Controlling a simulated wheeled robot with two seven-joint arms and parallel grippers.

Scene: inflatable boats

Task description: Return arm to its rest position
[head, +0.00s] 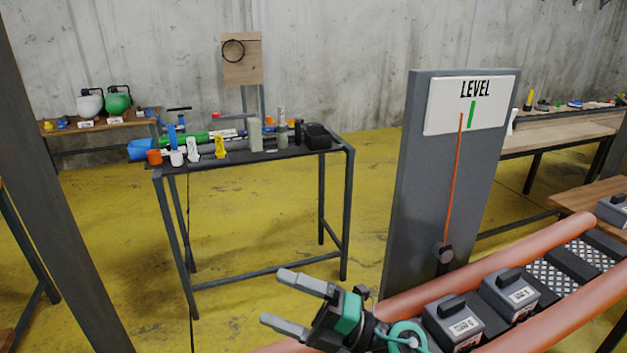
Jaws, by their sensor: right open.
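My right gripper (297,304) is in the lower middle of the head view. Its two grey fingers are spread apart, point left, and hold nothing. Its green and black body and part of the arm (405,337) show behind the fingers, at the bottom edge. The gripper is in front of the grey level panel's foot and by the near end of the boat's orange tube (520,270). My left gripper is not in view.
The level panel (430,170) stands upright with an orange needle. Grey boxes (452,322) (510,292) sit between the boat's tubes. A dark table (335,150) with tools and bottles stands beyond. Yellow floor (250,235) is open below it. A dark post (60,200) rises at left.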

